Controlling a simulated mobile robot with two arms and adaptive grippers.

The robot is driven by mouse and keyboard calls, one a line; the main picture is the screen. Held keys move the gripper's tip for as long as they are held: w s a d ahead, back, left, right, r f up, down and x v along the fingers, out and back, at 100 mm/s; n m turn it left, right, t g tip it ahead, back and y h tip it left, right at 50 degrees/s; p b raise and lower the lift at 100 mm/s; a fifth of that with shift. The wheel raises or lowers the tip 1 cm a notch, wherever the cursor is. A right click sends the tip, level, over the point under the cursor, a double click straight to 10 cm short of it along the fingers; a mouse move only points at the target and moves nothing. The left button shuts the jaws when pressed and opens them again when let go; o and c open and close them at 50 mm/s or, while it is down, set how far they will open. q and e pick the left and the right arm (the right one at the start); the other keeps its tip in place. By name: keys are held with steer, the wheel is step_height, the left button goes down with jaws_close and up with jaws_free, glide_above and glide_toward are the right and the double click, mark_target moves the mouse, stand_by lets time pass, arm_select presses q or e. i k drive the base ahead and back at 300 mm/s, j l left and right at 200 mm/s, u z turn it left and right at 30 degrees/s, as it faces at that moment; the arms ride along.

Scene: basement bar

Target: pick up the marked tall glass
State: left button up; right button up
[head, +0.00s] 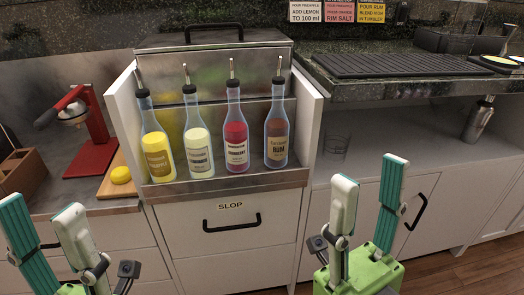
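A clear glass (335,146) stands on the steel counter right of the bottle rack, under the raised ledge. It is faint and see-through, and I cannot make out a mark on it. My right gripper (370,172) is open and empty, its fingers pointing up, in front of the counter and lower right of the glass in the picture. My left gripper (42,208) is open and empty at the lower left, far from the glass.
Several bottles with pour spouts stand in a steel rack (225,185) above the SLOP drawer. A metal shaker (479,119) leans at the right. A red press (88,130) and a lemon (120,175) on a board are at the left. A ribbed black mat (395,65) lies on the ledge.

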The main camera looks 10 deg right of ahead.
mark_target(467, 21)
steer(key=z, duration=1.4)
